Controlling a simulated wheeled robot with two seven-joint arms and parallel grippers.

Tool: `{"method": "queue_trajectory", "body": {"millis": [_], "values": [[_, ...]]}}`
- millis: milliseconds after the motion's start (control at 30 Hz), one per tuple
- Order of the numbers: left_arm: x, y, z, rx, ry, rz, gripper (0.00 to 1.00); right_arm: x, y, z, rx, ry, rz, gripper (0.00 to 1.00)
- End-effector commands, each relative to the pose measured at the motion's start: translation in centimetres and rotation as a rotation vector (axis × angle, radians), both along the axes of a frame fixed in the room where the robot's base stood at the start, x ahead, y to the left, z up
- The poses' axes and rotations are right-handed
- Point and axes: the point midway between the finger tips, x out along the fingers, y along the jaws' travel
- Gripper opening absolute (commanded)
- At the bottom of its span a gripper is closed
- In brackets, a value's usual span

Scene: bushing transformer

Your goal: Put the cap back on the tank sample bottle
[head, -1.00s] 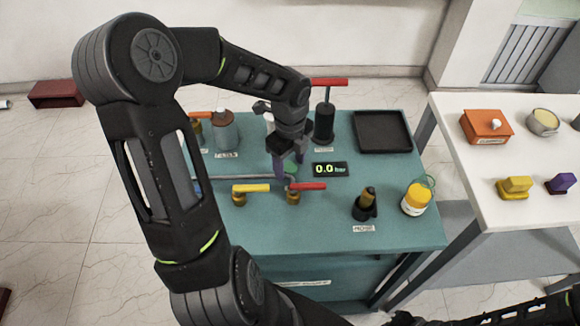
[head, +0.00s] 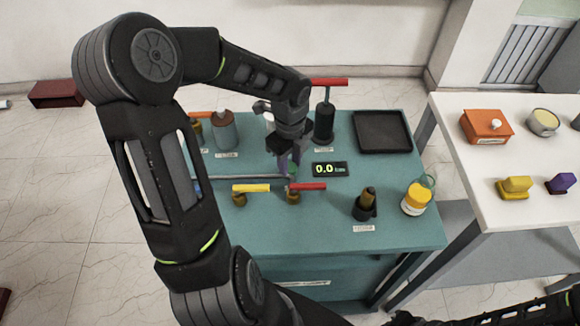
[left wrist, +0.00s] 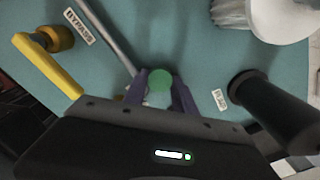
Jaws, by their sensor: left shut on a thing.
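My left gripper (head: 287,168) is low over the green bench, between the gauge display and the pipe. In the left wrist view its fingers (left wrist: 160,92) are shut on a small round green piece (left wrist: 160,80), which looks like a cap. A grey bottle (head: 225,132) with a brownish top stands at the back left of the bench. A white vessel, partly hidden by my left arm in the head view (head: 269,120), stands near it. I cannot tell which is the tank sample bottle. My right gripper is out of view.
A black pump (head: 324,122) with a red handle stands behind the gauge display (head: 329,169). Yellow (head: 251,188) and red (head: 308,186) valve handles are in front of my gripper. A black tray (head: 383,147), a dark nozzle (head: 366,204) and a yellow-lidded jar (head: 417,198) are at right.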

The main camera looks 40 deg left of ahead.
Motion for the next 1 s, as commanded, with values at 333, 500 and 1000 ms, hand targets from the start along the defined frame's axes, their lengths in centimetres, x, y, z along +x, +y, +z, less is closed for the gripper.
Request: {"method": "queue_trajectory", "body": {"millis": [333,500,1000], "values": [[0.0,0.0,0.4,0.002,-0.001,0.001,0.00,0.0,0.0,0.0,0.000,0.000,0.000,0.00],[0.1,0.1,2.3,0.004,-0.003,0.001,0.00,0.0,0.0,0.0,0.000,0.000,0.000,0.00],[0.1,0.0,9.8,0.001,-0.002,0.000,0.00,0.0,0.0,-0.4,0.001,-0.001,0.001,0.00]]}}
